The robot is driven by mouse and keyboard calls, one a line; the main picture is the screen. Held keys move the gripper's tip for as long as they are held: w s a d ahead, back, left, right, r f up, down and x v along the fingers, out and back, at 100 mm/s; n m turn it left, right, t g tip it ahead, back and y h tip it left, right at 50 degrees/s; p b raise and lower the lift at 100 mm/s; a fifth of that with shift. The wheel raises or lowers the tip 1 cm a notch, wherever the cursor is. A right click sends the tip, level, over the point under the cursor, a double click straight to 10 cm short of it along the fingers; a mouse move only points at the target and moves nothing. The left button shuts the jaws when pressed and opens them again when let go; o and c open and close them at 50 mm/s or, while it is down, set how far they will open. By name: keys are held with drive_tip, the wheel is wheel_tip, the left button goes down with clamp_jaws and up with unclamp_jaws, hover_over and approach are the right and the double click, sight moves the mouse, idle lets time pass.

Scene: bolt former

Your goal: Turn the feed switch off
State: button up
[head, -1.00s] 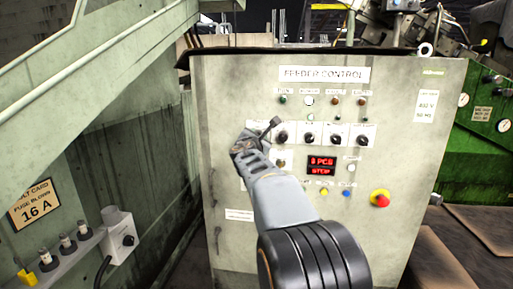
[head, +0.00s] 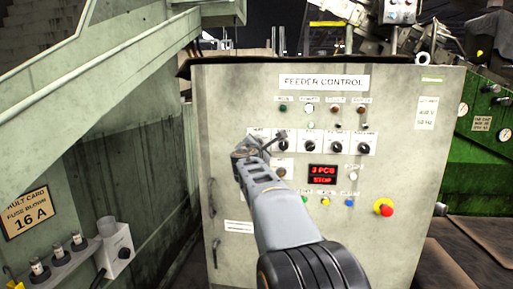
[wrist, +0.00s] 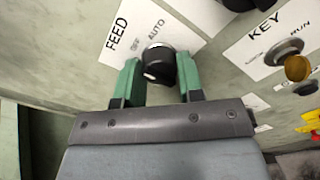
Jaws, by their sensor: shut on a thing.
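The feed switch is a black round knob (wrist: 158,65) on a white plate lettered FEED (wrist: 118,38), with OFF and AUTO marks, in the wrist view. My gripper (wrist: 160,80) has its two green fingers on either side of the knob, closed on it. A pale mark shows on the knob, but which position it points to is hard to tell. In the head view my gripper (head: 262,146) is at the left end of the knob row on the feeder control cabinet (head: 225,90) and hides the feed switch there.
A key switch (wrist: 298,68) lies to the right in the wrist view. More black knobs (head: 335,147) sit right of my gripper in the head view. A red display (head: 322,174) has STOP on its lower line. A red emergency button (head: 384,207) is lower right.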

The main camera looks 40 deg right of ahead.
drive_tip(key=o, duration=0.9)
drive_tip(key=shift+o, duration=0.2)
drive_tip(key=v, duration=1.4)
